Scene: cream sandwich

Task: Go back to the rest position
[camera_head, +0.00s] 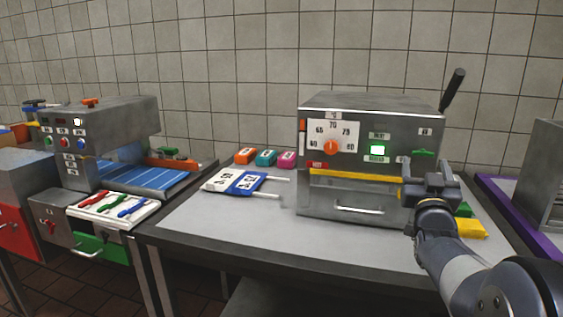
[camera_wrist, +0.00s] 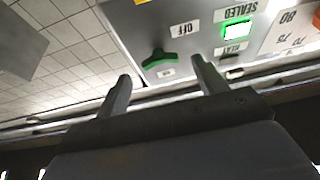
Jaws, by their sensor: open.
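My gripper (camera_head: 410,180) is in front of the right side of the grey metal machine (camera_head: 345,205) in the head view. In the wrist view my gripper (camera_wrist: 161,72) is open, with two separate fingers and nothing held between them. The green knob (camera_wrist: 159,58) on the machine's front shows beyond and between the fingertips, apart from them as far as I can tell. In the head view this green knob (camera_head: 423,153) sits just above my gripper. A lit green indicator (camera_head: 377,150) is on the panel, and it also shows in the wrist view (camera_wrist: 234,30).
A black-handled lever (camera_head: 453,89) rises at the machine's right. White and blue cards (camera_head: 235,181) and several coloured blocks (camera_head: 265,157) lie to its left. A yellow block (camera_head: 470,228) is near my arm. Another machine (camera_head: 110,130) stands far left. The table's front left (camera_head: 230,230) is clear.

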